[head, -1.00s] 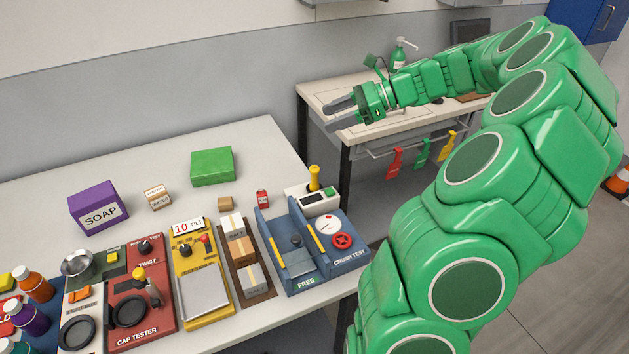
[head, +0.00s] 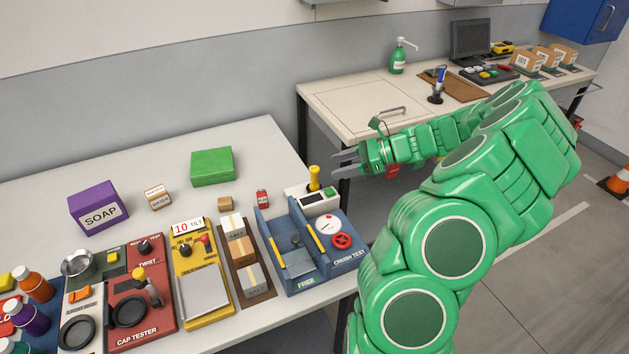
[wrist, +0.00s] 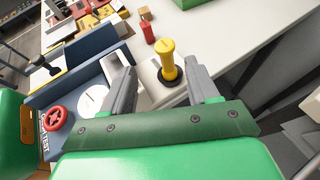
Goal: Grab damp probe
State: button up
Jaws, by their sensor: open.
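The damp probe appears to be the yellow-handled tool (head: 314,180), standing upright in a white holder (head: 297,190) at the right end of the table. In the wrist view the yellow handle (wrist: 167,60) shows between the lines of my two fingers, nearer the right finger. My gripper (head: 338,164) is open and empty, a little to the right of the handle in the head view. No contact shows. The probe's lower end is hidden in the holder.
A blue crush tester (head: 355,262) stands right in front of the holder. A small red item (head: 262,199) and a green box (head: 212,166) are to the left. A second bench (head: 340,97) with a pump bottle (head: 397,60) lies behind my arm.

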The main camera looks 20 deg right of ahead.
aim_at(315, 168)
jog(key=shift+w+d+f+x, duration=0.1)
jog(key=shift+f+x, duration=0.05)
jog(key=shift+x, duration=1.25)
jog(key=shift+w+d+f+x, duration=0.1)
jog(key=shift+x, duration=1.3)
jog(key=shift+w+d+f+x, duration=0.1)
jog(key=shift+d+f+x, duration=0.05)
jog(key=shift+x, duration=1.25)
jog(key=c, duration=1)
jog(key=shift+c, duration=0.2)
jog(key=shift+r, duration=0.6)
jog(key=s+a+r, duration=0.3)
jog(key=s+r, duration=0.8)
jog(key=s, duration=0.2)
jog(key=shift+s+a+r, duration=0.25)
jog(key=shift+r, duration=0.15)
